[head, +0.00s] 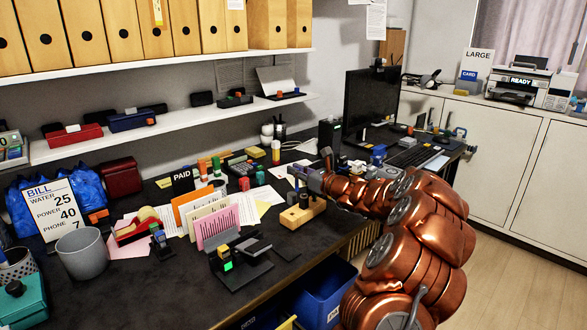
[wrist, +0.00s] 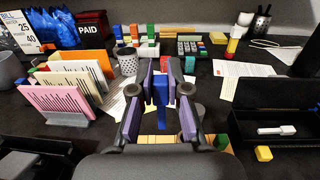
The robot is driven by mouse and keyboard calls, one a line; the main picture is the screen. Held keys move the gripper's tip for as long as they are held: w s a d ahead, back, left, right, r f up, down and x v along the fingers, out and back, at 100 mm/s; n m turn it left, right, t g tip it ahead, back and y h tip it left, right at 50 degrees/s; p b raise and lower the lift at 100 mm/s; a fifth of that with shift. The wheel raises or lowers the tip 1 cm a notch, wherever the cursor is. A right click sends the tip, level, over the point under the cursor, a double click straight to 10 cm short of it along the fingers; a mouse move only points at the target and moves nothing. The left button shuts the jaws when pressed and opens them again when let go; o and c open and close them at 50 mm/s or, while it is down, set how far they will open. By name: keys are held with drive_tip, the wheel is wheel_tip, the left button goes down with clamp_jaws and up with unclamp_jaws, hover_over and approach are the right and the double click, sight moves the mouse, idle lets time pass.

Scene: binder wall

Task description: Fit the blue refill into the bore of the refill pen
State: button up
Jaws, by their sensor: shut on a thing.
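My gripper (wrist: 162,72) is shut on the blue refill (wrist: 160,90), which shows as a blue upright strip between the purple-lined fingers in the wrist view. In the head view my gripper (head: 311,179) is above the wooden block (head: 305,213) at the desk's front edge. The block also shows below the fingers in the wrist view (wrist: 158,141). Dark round pieces (head: 292,198) stand up from the block. I cannot tell which of them is the refill pen, and its bore is not visible.
Left of the block stand a pink card (head: 215,226) in a file rack and a black stamp device (head: 240,262). An open black case (wrist: 272,128) with a white piece lies right in the wrist view. A monitor (head: 371,108) stands behind. A blue bin (head: 322,296) is below the desk.

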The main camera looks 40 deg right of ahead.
drive_tip(key=shift+n+y, duration=0.4)
drive_tip(key=shift+y, duration=0.2)
drive_tip(key=d+r+p, duration=0.1)
drive_tip(key=p, duration=0.2)
drive_tip(key=d+r+p, duration=0.1)
drive_tip(key=p, duration=0.2)
drive_tip(key=d+r+p, duration=0.1)
drive_tip(key=p, duration=0.3)
drive_tip(key=shift+w+d+r, duration=0.2)
drive_tip(key=shift+w+r, duration=0.05)
drive_tip(key=shift+w, duration=0.05)
drive_tip(key=shift+p, duration=0.3)
drive_tip(key=shift+f+b, duration=1.25)
drive_tip(key=shift+f, duration=1.7)
drive_tip(key=shift+f+b, duration=1.4)
drive_tip(key=shift+f, duration=1.6)
drive_tip(key=o, duration=0.8)
